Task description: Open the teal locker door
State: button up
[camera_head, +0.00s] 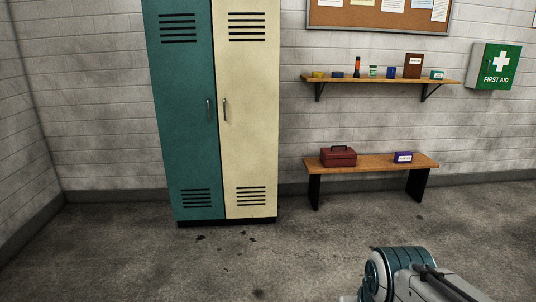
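The teal locker door (184,120) is the left half of a two-door locker against the back wall. It looks shut, with vent slots at top and bottom and a small vertical metal handle (209,109) near its right edge. The cream locker door (248,130) beside it also looks shut, with its own handle (225,109) near its left edge. Part of my arm shows at the bottom right, well apart from the locker. My gripper's fingers are not visible in this view.
Open concrete floor (160,265) lies in front of the locker. Right of it stand a low wooden bench (375,168) with a red toolbox (338,156), a wall shelf (345,80) with small items, and a green first aid box (495,66). A side wall is at left.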

aim_at(179, 35)
jog(key=i, duration=1.6)
jog(key=u, duration=0.5)
jog(key=i, duration=1.6)
jog(key=u, duration=1)
jog(key=i, duration=1.05)
jog(key=u, duration=0.4)
